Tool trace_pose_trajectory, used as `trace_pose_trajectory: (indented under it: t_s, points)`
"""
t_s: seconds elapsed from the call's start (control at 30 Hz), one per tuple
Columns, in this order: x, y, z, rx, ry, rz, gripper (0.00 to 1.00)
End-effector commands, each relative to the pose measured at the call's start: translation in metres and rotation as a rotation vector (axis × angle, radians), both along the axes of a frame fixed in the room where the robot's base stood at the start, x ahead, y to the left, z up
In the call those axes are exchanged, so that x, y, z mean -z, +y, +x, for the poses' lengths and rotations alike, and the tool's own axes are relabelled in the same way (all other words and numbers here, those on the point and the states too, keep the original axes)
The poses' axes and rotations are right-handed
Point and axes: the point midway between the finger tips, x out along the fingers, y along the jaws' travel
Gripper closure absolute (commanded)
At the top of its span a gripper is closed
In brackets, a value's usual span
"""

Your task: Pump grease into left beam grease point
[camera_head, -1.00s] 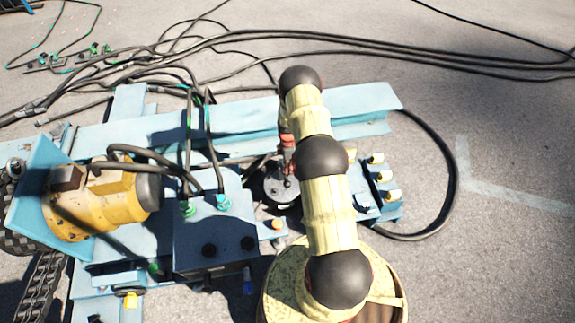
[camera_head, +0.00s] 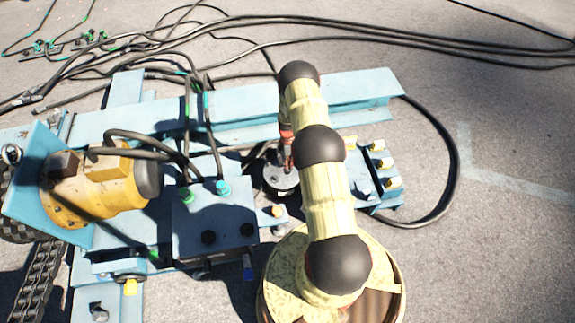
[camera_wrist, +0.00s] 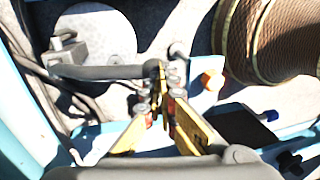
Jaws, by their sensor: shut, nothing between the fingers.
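In the wrist view my gripper (camera_wrist: 160,108) points away from the camera. Its yellow fingers are closed, with nothing held. The tips are at the right end of a dark horizontal bar (camera_wrist: 95,72), which looks like a lever; I cannot tell if they touch it. A round grey disc (camera_wrist: 110,30) lies beyond the bar. In the head view a dark round unit (camera_head: 279,184) sits by the blue beam (camera_head: 345,92), with a reddish part of my arm above it. My fingertips are hidden there. I cannot identify the left beam grease point for certain; an orange cap (camera_wrist: 213,80) is right of my fingers.
A yellow motor (camera_head: 100,192) and a blue box (camera_head: 215,220) with hoses stand left. A blue block with yellow-white caps (camera_head: 378,180) is right. Black hoses (camera_head: 455,160) loop over the ground. A wound drum (camera_wrist: 270,40) is close at upper right in the wrist view. Open ground lies right.

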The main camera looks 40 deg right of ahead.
Motion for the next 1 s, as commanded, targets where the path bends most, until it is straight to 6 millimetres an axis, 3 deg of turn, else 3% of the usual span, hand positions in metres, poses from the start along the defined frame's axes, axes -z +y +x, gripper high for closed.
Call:
trace_pose_trajectory:
  t_s: [0.27, 0.5, 1.0]
  points:
    - [0.028, 0.008, -0.014, 0.0, 0.003, 0.002, 1.0]
    - [0.064, 0.019, -0.029, 0.002, -0.072, -0.04, 1.0]
    - [0.114, 0.011, -0.04, -0.005, -0.226, -0.188, 1.0]
